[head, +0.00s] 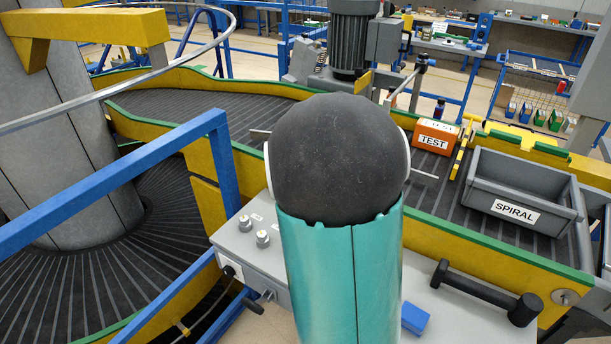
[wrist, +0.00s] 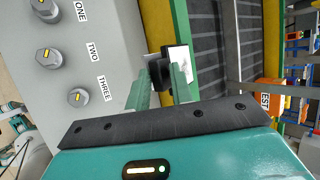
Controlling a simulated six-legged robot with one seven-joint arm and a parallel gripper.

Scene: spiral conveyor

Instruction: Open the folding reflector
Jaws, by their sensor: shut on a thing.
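In the wrist view, the folding reflector (wrist: 179,57) shows as a small bright square plate on a black mount. It sits beside the green-edged conveyor wall. The two pale teal fingers of my gripper (wrist: 163,78) reach up to it and are shut on its black part. The fingers hide some of this black part, and I cannot tell how far the reflector is folded. In the head view, my arm fills the middle and hides the gripper and the reflector.
A grey panel with knobs (wrist: 47,57) labelled ONE, TWO and THREE lies left of my gripper. An orange TEST box (head: 436,136) and a grey SPIRAL bin (head: 525,190) stand on the belt. A black handle (head: 487,292) sits at front right. A blue rail (head: 110,185) crosses the left.

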